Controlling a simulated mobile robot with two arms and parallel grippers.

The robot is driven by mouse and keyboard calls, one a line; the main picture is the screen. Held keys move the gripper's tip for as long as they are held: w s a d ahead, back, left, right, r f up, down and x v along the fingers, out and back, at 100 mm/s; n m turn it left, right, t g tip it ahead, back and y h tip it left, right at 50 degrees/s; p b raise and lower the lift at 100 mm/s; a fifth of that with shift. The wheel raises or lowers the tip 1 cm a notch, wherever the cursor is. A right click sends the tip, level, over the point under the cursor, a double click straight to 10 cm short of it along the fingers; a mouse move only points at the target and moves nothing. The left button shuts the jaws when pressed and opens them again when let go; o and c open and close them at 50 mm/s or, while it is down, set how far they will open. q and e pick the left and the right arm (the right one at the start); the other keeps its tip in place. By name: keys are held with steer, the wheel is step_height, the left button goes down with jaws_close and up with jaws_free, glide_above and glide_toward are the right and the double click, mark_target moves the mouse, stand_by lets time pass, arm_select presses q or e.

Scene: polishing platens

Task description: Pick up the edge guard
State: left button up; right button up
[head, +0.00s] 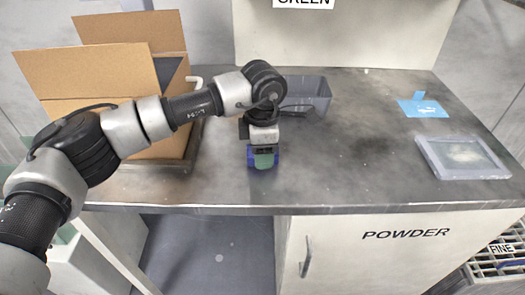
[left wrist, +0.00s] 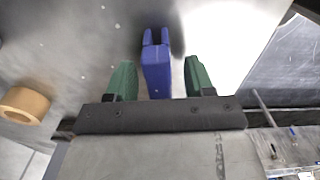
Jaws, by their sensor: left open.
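A blue piece, which I take to be the edge guard, (left wrist: 157,70) has two prongs at its far end. It lies on the dark grey worktop in the left wrist view. In the head view only its blue sides (head: 251,155) show near the worktop's front edge, partly hidden by my gripper. My left gripper (left wrist: 160,77), with green fingers, is open around it, one finger on each side, with a small gap on both sides. In the head view the left gripper (head: 264,158) reaches down over it. My right gripper is not in view.
An open cardboard box (head: 90,75) stands at the left. A grey bin (head: 315,92) is behind my gripper. A blue card (head: 421,108) and a clear flat tray (head: 462,158) lie at the right. An orange ring (left wrist: 25,104) is left in the wrist view. The worktop's middle right is free.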

arm_select(q)
steer(key=shift+f, duration=0.55)
jaws_close()
steer(key=shift+r, duration=0.1)
